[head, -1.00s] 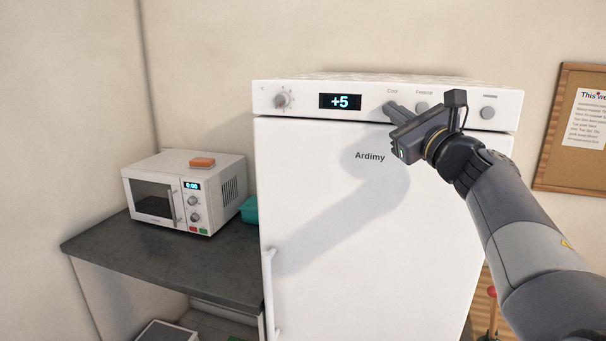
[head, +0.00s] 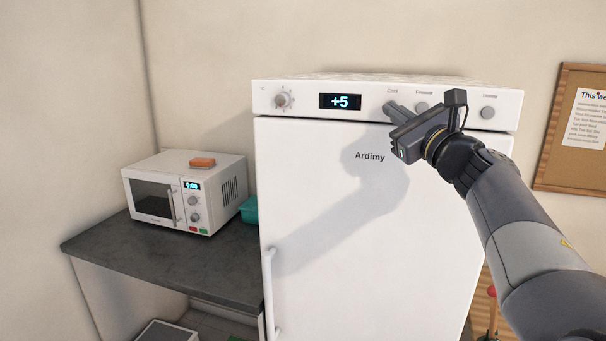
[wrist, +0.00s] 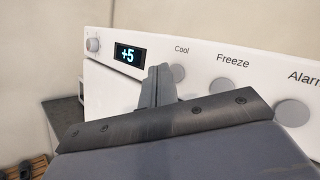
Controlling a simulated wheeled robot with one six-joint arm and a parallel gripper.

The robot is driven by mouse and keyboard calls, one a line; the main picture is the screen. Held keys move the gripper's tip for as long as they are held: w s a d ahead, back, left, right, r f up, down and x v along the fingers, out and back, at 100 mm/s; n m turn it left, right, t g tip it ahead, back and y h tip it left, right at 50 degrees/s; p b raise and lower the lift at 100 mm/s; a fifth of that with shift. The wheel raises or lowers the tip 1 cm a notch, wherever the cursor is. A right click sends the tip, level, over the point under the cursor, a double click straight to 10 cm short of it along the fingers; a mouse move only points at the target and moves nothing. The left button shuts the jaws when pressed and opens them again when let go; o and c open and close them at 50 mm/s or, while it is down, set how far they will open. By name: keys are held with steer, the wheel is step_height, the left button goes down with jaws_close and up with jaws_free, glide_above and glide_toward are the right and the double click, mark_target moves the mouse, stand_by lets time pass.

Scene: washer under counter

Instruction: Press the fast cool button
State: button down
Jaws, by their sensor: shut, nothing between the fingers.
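The white fridge (head: 330,210) has a control panel along its top front with a knob (head: 283,100), a display (head: 340,101) reading +5, and round grey buttons. In the wrist view the buttons are labelled Cool, Freeze and Alarm. The Cool button (wrist: 178,74) shows just right of my fingertips in the wrist view; my gripper partly covers it. The Freeze button (head: 422,107) and the Alarm button (head: 488,112) lie to its right. My gripper (head: 391,107) is shut and empty, its tips at the panel by the Cool label. I cannot tell whether they touch the button.
A microwave (head: 185,190) with an orange sponge (head: 202,162) on top stands on the dark counter (head: 130,255) at left. A teal container (head: 249,210) sits between it and the fridge. A cork board (head: 560,170) hangs at right.

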steer(key=shift+w, duration=0.1)
steer(key=shift+w+d, duration=0.15)
steer(key=shift+w, duration=0.15)
steer(key=shift+w, duration=0.1)
stand_by(0.4)
steer(key=shift+b, duration=0.4)
steer(key=shift+s+b, duration=0.3)
steer(key=shift+s, duration=0.2)
steer(key=s+a+b, duration=0.2)
steer(key=s, duration=0.3)
steer(key=shift+s+b, duration=0.4)
